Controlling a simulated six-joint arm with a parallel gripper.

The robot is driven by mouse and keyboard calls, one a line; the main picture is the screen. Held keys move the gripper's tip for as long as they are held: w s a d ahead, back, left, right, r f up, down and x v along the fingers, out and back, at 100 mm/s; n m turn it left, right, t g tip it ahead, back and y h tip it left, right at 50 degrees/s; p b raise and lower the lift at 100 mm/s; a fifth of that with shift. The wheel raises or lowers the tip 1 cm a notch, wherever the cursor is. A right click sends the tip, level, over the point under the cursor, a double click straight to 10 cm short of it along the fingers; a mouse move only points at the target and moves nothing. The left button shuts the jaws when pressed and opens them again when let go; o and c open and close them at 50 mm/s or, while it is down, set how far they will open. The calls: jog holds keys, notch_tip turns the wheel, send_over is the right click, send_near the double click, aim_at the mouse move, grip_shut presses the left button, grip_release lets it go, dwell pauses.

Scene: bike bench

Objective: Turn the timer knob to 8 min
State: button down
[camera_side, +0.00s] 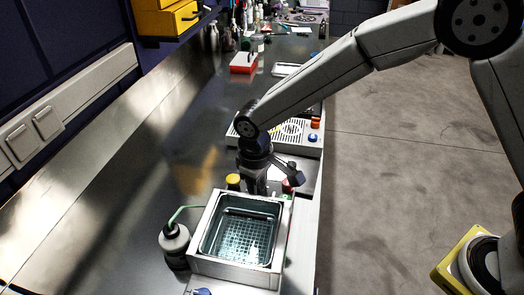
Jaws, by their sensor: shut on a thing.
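A steel-rimmed tank (207,232) with clear liquid and a mesh basket stands in a pale housing at the near end of the bench. My gripper (257,191) points down at the tank's far side. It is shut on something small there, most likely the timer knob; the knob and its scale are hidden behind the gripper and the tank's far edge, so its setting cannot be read. A small red part (290,183) shows just right of my gripper, and a yellow cap (233,180) just left.
A blue part (202,292) shows at the bottom edge. Behind my gripper lies a pale slotted unit (288,131) with orange and blue parts. A red tray (243,63) lies farther back. The bench's left is clear.

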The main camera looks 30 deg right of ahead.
jog(key=m, duration=0.4)
jog(key=shift+a+m, duration=0.1)
jog(key=shift+m, duration=0.2)
jog(key=m, duration=0.4)
jog(key=shift+m+g, duration=0.3)
jog(key=shift+m, duration=0.1)
jog(key=shift+c, duration=1.3)
grip_release()
jog(key=shift+w, duration=0.1)
jog(key=shift+n, duration=0.3)
